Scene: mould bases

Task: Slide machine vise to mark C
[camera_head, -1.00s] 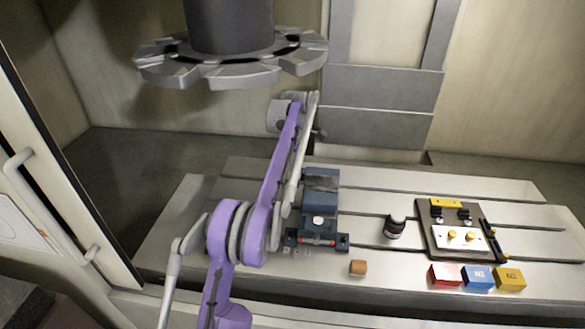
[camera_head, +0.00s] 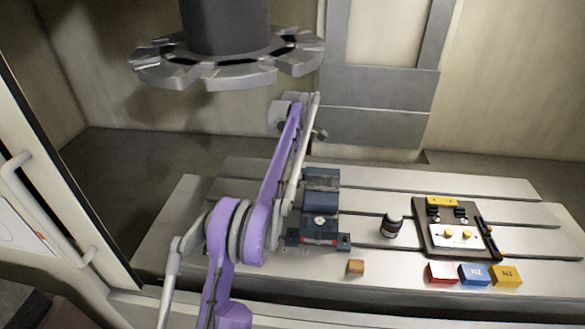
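The dark blue machine vise (camera_head: 321,183) stands upright on the slotted metal table (camera_head: 375,180), in the middle of the view. It has a pale round spot on top and a red strip at its front. Small marks (camera_head: 296,250) show on the table at its front left, too small to read; I cannot tell which is mark C. My purple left arm reaches up just left of the vise and covers part of its left side. Its gripper fingers cannot be made out behind the arm, nor whether they touch the vise. My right gripper is not in view.
A small orange-brown block (camera_head: 356,267) lies in front of the vise. A dark bottle (camera_head: 391,226) stands to its right, then a dark fixture plate (camera_head: 424,243). Red (camera_head: 442,272), blue (camera_head: 475,274) and yellow (camera_head: 506,276) boxes line the front. A tool carousel (camera_head: 228,70) hangs above.

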